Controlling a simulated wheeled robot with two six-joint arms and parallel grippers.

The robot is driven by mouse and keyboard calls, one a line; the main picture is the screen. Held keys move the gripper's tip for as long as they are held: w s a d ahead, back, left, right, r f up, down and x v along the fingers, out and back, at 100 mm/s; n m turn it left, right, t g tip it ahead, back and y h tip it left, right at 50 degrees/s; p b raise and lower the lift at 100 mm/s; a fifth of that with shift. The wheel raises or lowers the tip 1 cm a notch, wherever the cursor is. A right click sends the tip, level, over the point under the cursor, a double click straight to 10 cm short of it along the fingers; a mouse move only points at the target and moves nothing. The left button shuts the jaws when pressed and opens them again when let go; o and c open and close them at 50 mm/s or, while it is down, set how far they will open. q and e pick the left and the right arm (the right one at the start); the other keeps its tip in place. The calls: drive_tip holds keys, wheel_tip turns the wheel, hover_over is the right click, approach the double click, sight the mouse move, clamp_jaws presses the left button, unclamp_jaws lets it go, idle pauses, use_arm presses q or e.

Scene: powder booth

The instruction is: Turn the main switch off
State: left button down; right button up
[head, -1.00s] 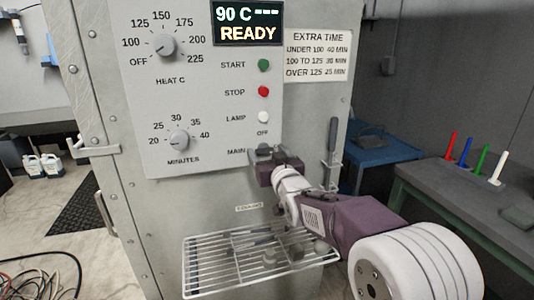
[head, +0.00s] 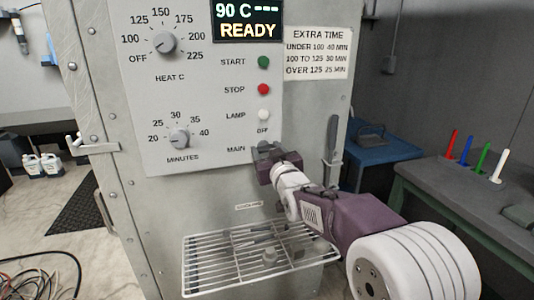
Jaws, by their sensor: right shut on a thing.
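The main switch (head: 264,147) is on the control panel beside the label MAIN, with the word OFF above it. It is mostly hidden by my right gripper (head: 268,155), which is shut on it. The right arm comes in from the lower right. The switch's exact angle cannot be told. The display (head: 247,21) at the top of the panel is lit and reads 90 C and READY. My left gripper is not in view.
A wire rack (head: 225,262) sticks out from the booth front below the right arm. A holder with a dark-handled tool (head: 332,138) is on the booth's right side. A green-framed table (head: 450,205) with coloured upright pegs stands at the right.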

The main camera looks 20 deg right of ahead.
drive_tip(key=n+b, duration=0.2)
drive_tip(key=n, duration=0.2)
drive_tip(key=shift+f, duration=0.2)
drive_tip(key=n+b, duration=0.2)
drive_tip(key=n, duration=0.2)
drive_tip(key=shift+a, duration=0.15)
drive_tip(key=n+b, duration=0.3)
drive_tip(key=n, duration=0.1)
drive_tip(key=shift+f+n, duration=0.1)
drive_tip(key=shift+n, duration=0.2)
drive_tip(key=shift+n+b, duration=1.1)
drive_tip(key=shift+n, duration=0.8)
drive_tip(key=o, duration=1.4)
